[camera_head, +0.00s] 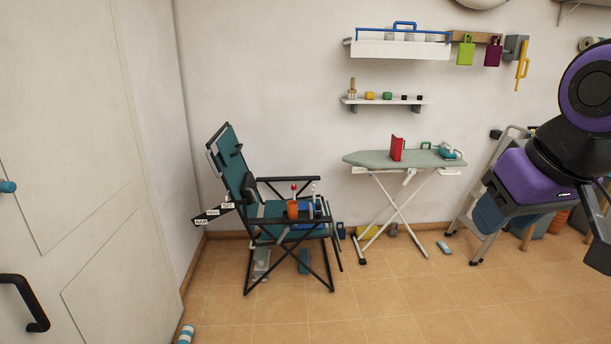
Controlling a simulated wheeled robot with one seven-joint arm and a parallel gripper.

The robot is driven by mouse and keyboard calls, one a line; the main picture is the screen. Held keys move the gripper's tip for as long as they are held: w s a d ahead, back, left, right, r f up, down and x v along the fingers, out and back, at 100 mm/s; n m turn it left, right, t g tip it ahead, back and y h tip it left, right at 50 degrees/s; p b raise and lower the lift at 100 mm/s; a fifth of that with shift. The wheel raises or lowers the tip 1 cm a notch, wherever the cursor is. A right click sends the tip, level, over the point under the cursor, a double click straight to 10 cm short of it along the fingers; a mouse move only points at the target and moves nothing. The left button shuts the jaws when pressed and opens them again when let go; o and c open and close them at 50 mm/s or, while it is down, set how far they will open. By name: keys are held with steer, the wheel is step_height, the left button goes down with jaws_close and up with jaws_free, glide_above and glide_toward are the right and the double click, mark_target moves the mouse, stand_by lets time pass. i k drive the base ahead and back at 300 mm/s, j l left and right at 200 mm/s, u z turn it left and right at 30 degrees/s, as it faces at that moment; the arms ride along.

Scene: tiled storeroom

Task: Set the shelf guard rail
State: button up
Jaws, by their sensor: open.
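A blue guard rail (375,31) with a raised loop handle (405,23) runs along the upper white wall shelf (400,50). The rail sits above the shelf's front face. Grey items behind it are partly hidden. I cannot tell how the rail is fixed at its ends. My purple and black arm is at the right side of the view, apart from the shelf. The gripper's fingertips do not show.
A lower shelf (372,102) holds small coloured items. Below stand an ironing board (365,159) with a red object (397,148) and a loaded folding chair (275,232). A step ladder (468,219) is right. Tiled floor (390,300) is clear in front. A door (90,150) is left.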

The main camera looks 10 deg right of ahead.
mark_target(414, 24)
steer(key=i+l+z, duration=0.35)
steer(key=i, duration=0.55)
steer(key=i+z, duration=0.35)
steer(key=i, duration=2.5)
